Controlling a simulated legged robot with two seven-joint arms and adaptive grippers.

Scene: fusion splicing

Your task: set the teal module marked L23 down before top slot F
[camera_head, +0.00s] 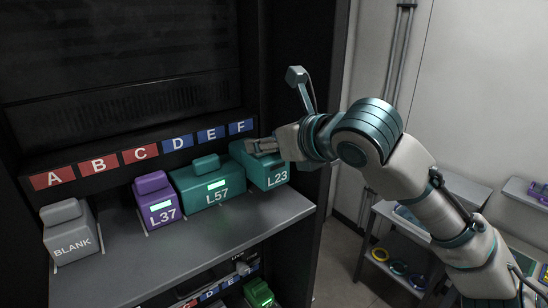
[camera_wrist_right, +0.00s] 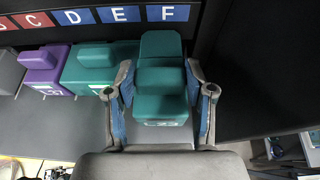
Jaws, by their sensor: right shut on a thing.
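The teal module marked L23 (camera_head: 274,175) is at the right end of the top shelf, in front of slot label F (camera_head: 240,127). My right gripper (camera_head: 262,147) is shut on its top grip from the right side. In the right wrist view the module (camera_wrist_right: 160,103) shows between the two fingers (camera_wrist_right: 164,95), below label F (camera_wrist_right: 167,13). Whether its base touches the shelf is hard to tell. My left gripper is not in view.
On the top shelf (camera_head: 190,240) stand a grey BLANK module (camera_head: 72,240), a purple L37 module (camera_head: 157,205) and a teal L57 module (camera_head: 208,188), close to L23's left. A lower shelf holds a green module (camera_head: 258,293). A cart (camera_head: 400,270) stands at right.

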